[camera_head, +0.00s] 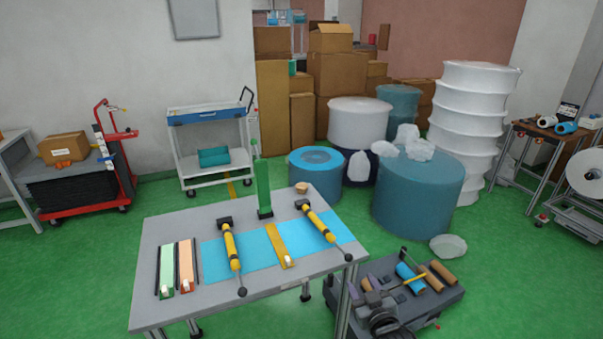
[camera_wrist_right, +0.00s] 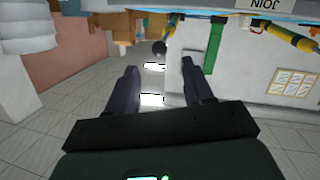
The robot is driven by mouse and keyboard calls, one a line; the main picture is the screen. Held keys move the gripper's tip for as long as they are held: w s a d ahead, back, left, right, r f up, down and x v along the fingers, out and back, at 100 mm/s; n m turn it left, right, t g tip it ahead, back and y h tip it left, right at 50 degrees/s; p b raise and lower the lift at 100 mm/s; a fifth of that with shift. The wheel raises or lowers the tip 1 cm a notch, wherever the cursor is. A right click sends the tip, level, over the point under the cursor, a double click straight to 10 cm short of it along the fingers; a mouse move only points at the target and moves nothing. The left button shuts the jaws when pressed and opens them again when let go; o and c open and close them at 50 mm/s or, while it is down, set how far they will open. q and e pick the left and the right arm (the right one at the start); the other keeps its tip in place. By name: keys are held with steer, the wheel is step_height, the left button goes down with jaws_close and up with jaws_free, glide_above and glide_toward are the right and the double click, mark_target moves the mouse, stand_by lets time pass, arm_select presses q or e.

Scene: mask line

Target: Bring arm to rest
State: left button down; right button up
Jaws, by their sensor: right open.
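My right gripper (camera_head: 374,292) is low at the bottom of the head view, beyond the table's right edge and in front of a dark low cart. In the right wrist view, its two dark fingers (camera_wrist_right: 158,82) stand apart with nothing between them. My left gripper is not in view. The grey table (camera_head: 170,222) carries a blue sheet (camera_head: 255,246), two yellow tools with black ends (camera_head: 232,246) (camera_head: 321,222), and a yellow strip (camera_head: 277,245). Green (camera_head: 167,265) and orange (camera_head: 186,262) strips lie at its left. A green post (camera_head: 263,190) stands at its back.
The dark cart (camera_head: 445,297) holds blue and brown rolls (camera_head: 441,272) close beside my right gripper. Big wrapped rolls (camera_head: 415,200) stand behind it. A white trolley (camera_head: 215,140) and a red cart (camera_head: 112,150) stand farther back. Green floor at the right (camera_head: 510,270) is clear.

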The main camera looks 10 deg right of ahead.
steer(key=s+a+f+g, duration=0.2)
steer(key=s+f+g, duration=0.2)
steer(key=s+f, duration=1.25)
steer(key=s+r+m+g, duration=0.1)
steer(key=s+r+g, duration=0.25)
steer(key=s, duration=0.75)
steer(key=s+r+g, duration=0.2)
steer(key=s+g, duration=0.3)
steer(key=s, duration=0.6)
step_height(320, 180, up, 37)
steer(key=p, duration=3.7)
steer(key=shift+s+d+h, duration=0.25)
steer(key=shift+d+h, duration=0.05)
steer(key=shift+d, duration=0.15)
